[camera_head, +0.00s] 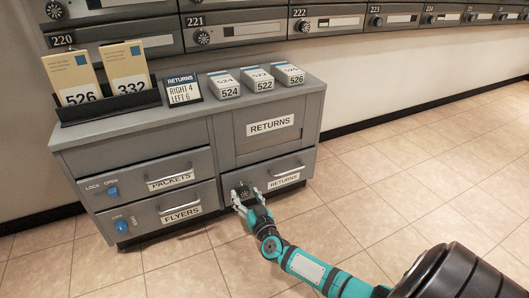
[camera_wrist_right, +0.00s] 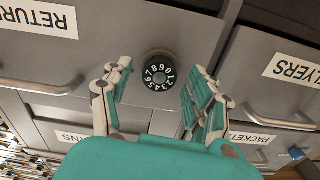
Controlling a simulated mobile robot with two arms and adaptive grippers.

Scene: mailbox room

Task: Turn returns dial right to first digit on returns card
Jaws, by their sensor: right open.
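The returns dial (camera_head: 244,192) is a round black knob on the lower right drawer, labelled RETURNS. In the right wrist view the dial (camera_wrist_right: 159,72) shows white digits around a grey-green centre. My right gripper (camera_head: 247,201) is open, its fingers on either side of the dial; in the right wrist view the fingers (camera_wrist_right: 157,85) stand apart from it with gaps on both sides. The returns card (camera_head: 182,88) stands on the cabinet top and reads RIGHT 4, LEFT 6. My left gripper is not in view.
The grey cabinet (camera_head: 135,137) also has PACKETS and FLYERS drawers with blue knobs (camera_head: 121,226). A black holder (camera_head: 108,105) with cards 526 and 332 and several small boxes (camera_head: 257,81) stand on top. Numbered mailboxes line the wall. The tiled floor to the right is clear.

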